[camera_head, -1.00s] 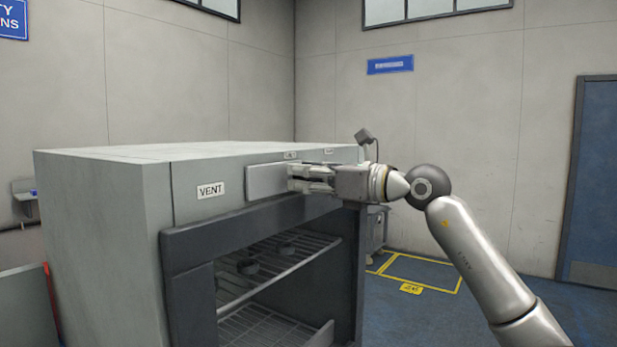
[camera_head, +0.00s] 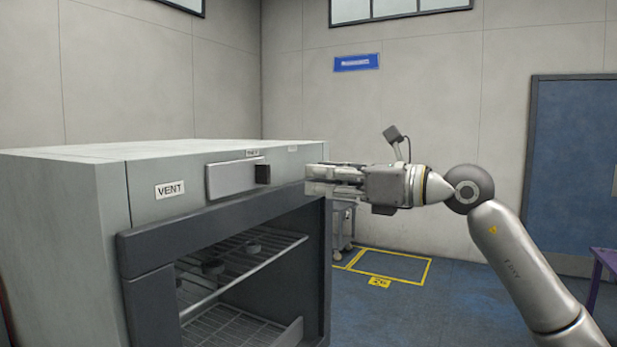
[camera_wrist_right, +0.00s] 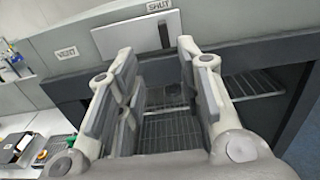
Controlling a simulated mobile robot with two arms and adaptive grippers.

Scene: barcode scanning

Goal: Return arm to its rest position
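My right arm (camera_head: 520,260) reaches in from the right of the head view. My right gripper (camera_head: 308,180) is beside the upper front of a grey oven (camera_head: 60,220), apart from the vent plate (camera_head: 228,177) and its dark knob (camera_head: 263,174). In the right wrist view its two fingers (camera_wrist_right: 158,55) are spread with nothing between them. The vent plate (camera_wrist_right: 115,40) lies beyond the fingertips there, with the knob near its right end. My left gripper is not in view.
The oven's front is open, showing wire racks (camera_head: 250,270) with dark round pieces. A grey cart (camera_head: 342,228) stands behind the gripper. A yellow floor marking (camera_head: 425,272) and blue floor lie right of the oven. A purple table edge (camera_head: 605,258) shows far right.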

